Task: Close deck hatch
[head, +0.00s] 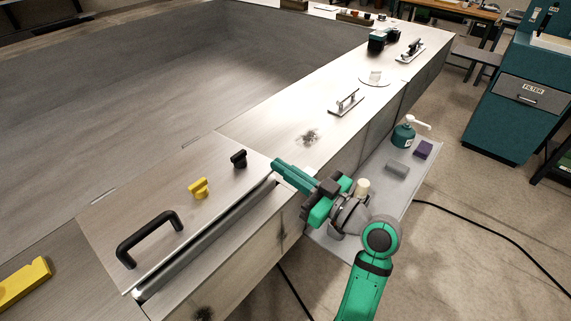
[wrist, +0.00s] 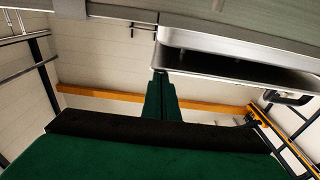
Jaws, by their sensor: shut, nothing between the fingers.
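The deck hatch lid (head: 165,215) is a brushed metal panel at the lower left of the head view. It carries a black bar handle (head: 150,236), a yellow knob (head: 198,188) and a black knob (head: 239,159). Its near edge sits raised, with a gap above the frame (head: 205,245) below it. My gripper (head: 277,164) is shut and empty at the lid's right near corner. In the wrist view the closed green fingers (wrist: 160,78) lie beside and below a metal edge of the hatch (wrist: 235,66). Whether they touch it cannot be told.
A yellow piece (head: 22,284) lies at the left. A teal cabinet (head: 520,100) stands right.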

